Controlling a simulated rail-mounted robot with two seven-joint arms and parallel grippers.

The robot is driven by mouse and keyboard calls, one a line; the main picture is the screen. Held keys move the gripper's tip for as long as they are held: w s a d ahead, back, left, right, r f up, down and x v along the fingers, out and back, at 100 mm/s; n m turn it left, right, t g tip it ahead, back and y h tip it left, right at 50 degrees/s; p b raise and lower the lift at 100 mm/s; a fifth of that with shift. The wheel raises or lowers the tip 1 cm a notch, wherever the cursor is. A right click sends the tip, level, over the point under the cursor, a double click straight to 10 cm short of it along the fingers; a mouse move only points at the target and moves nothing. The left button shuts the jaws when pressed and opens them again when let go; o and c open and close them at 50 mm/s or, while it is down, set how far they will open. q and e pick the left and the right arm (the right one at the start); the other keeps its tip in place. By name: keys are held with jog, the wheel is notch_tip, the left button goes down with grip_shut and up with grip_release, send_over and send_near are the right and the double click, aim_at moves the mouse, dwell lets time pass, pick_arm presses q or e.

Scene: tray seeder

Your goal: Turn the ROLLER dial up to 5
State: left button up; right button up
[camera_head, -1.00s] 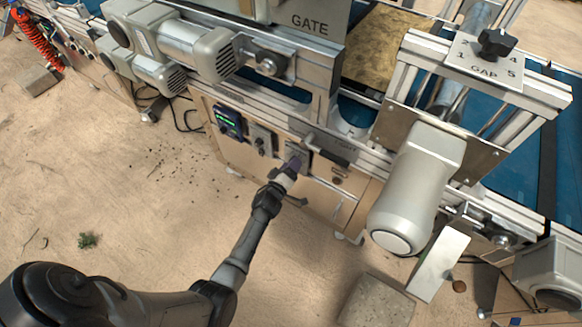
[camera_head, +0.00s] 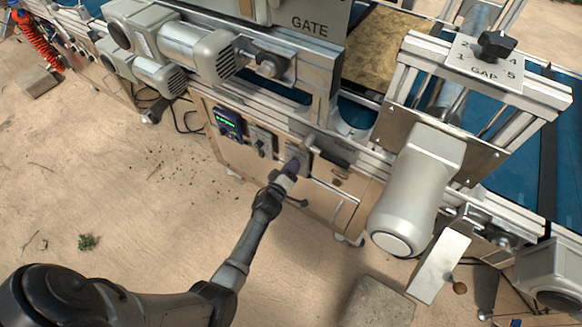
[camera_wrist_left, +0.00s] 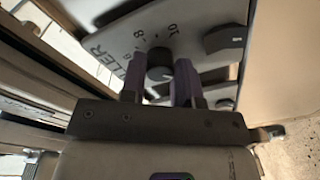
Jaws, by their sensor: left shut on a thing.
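The ROLLER dial is a round black knob (camera_wrist_left: 160,62) on a pale plate (camera_wrist_left: 112,43) in the left wrist view. Part of the plate's lettering shows, with the numbers 8 and 10 near the knob. My left gripper (camera_wrist_left: 161,84) has its two purple fingers on either side of the knob and is shut on it. In the head view, the left gripper (camera_head: 292,168) reaches the front panel of the machine and covers the knob there. The knob's pointer is too unclear to read. My right gripper is in neither view.
A small green-lit display (camera_head: 228,122) and a switch plate (camera_head: 261,142) sit left of the gripper. A dark handle (camera_head: 328,153) is close on its right. A grey motor (camera_head: 405,195) juts out further right. A separate GAP knob (camera_head: 496,44) stands on top.

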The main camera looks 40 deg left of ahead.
pick_arm(q)
jog(key=shift+m, duration=0.3)
jog(key=shift+a+m+t+h+b, duration=0.15)
jog(key=shift+m+h, duration=0.25)
jog(key=shift+m, duration=4.2)
jog(key=shift+m+t+h+b, duration=0.25)
jog(key=shift+m+h, duration=0.15)
jog(key=shift+m, duration=4.2)
jog(key=shift+a+m+t+h+b, duration=0.15)
jog(key=shift+m+h, duration=0.25)
jog(key=shift+m, duration=4.2)
jog(key=o, duration=0.9)
jog(key=shift+s, duration=0.1)
